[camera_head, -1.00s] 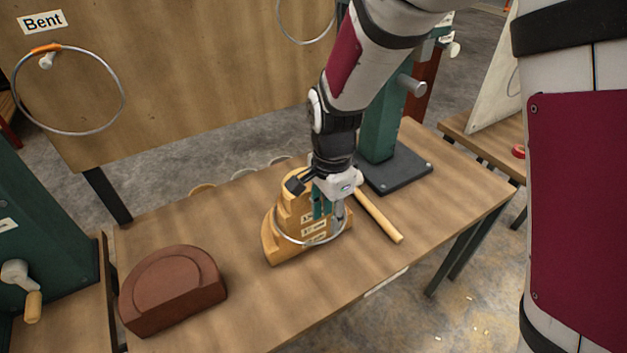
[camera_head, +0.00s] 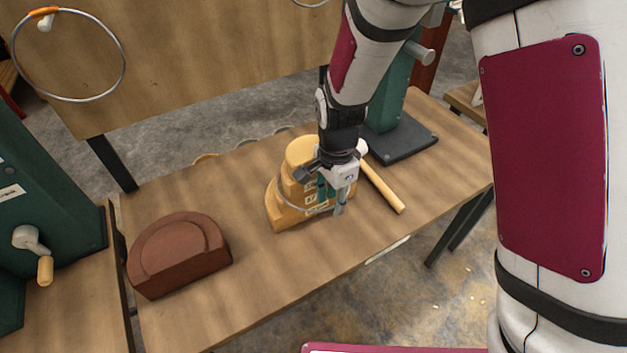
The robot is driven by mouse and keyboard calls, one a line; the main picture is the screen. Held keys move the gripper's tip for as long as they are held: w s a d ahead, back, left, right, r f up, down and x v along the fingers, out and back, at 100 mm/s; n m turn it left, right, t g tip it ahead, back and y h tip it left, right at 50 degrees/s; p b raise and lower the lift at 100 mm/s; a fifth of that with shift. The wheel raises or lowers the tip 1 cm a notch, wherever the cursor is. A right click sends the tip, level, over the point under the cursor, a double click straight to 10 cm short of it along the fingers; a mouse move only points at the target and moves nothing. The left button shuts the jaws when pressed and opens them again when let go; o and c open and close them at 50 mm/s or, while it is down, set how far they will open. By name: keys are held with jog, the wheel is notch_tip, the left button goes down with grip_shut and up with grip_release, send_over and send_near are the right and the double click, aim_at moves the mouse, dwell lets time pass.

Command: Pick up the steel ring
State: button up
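A thin steel ring (camera_head: 290,208) shows as a curve along the left and front of a yellow stepped wooden block (camera_head: 299,152) on the workbench. Its right part is hidden at my gripper, so I cannot tell whether it rests on the block or is held. My gripper (camera_head: 332,200) points down at the block's right front, beside the ring's right end. Its fingers overlap in this view, and I cannot tell whether they are closed on the ring. Another, larger steel ring (camera_head: 122,79) with an orange tag hangs from a peg on the upright board.
A wooden-handled mallet (camera_head: 383,187) lies right of the block. A reddish-brown half-round block (camera_head: 180,255) sits at the left of the bench (camera_head: 250,290). A green machine (camera_head: 392,105) on a dark base stands behind right, and a green machine with a crank (camera_head: 45,180) at far left.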

jog(key=shift+f, duration=0.2)
dwell(0.3)
grip_shut()
